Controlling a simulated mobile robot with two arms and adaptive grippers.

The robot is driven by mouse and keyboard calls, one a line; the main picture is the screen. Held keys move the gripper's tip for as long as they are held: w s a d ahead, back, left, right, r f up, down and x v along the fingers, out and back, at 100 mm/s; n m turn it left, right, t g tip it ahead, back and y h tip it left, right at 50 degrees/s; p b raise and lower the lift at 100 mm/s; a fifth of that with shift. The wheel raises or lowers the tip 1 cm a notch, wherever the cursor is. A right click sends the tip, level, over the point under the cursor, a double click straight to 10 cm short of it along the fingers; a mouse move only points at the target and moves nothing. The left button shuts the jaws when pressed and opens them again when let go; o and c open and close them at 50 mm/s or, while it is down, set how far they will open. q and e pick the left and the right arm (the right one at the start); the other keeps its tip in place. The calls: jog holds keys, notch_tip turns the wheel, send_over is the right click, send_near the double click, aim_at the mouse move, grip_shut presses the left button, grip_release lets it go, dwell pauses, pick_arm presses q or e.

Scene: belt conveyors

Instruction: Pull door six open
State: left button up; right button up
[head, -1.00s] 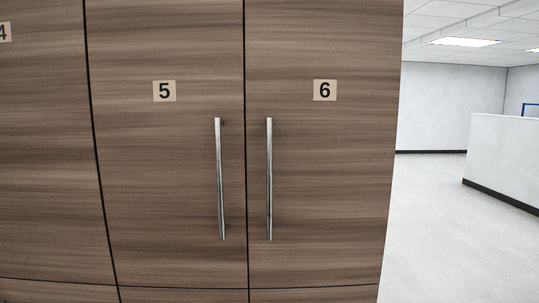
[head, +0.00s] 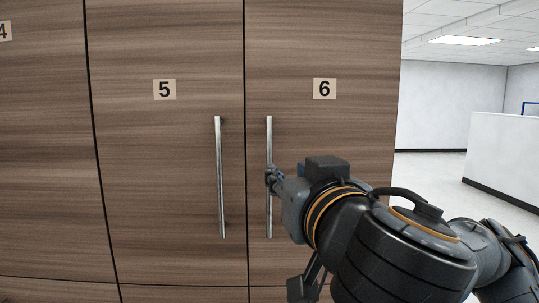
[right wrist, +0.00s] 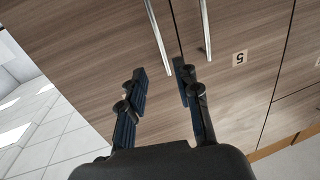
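Door six (head: 340,130) is a brown wood-grain cabinet door with a "6" label (head: 324,89); it is shut, flush with door five (head: 150,180). Its vertical silver bar handle (head: 269,145) is near its left edge. My right gripper (head: 273,178) is in front of the middle of this handle and hides part of it. In the right wrist view, my right gripper's two fingers (right wrist: 160,84) are apart with nothing between their pads that I can make out. Door six's handle (right wrist: 158,37) points towards the gap between the fingertips. I cannot tell whether they touch it. My left gripper is not in view.
Door five's similar handle (head: 220,180) stands close by on the left, across a narrow seam. Lower panels (head: 190,293) lie beneath the doors. Right of the cabinet are open pale floor (head: 430,180) and a low white partition (head: 500,155).

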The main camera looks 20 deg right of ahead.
aim_at(270, 156)
jog(key=w+p, duration=0.1)
jog(key=w, duration=0.3)
jog(key=w+p, duration=0.2)
jog(key=w, duration=0.2)
jog(key=w+d+p, duration=0.1)
jog(key=w, duration=0.3)
jog(key=shift+w+r+p, duration=0.15)
jog(key=shift+w+p, duration=0.2)
jog(key=shift+w, duration=0.05)
jog(key=shift+w+d, duration=0.1)
jog(key=shift+w, duration=0.45)
grip_shut()
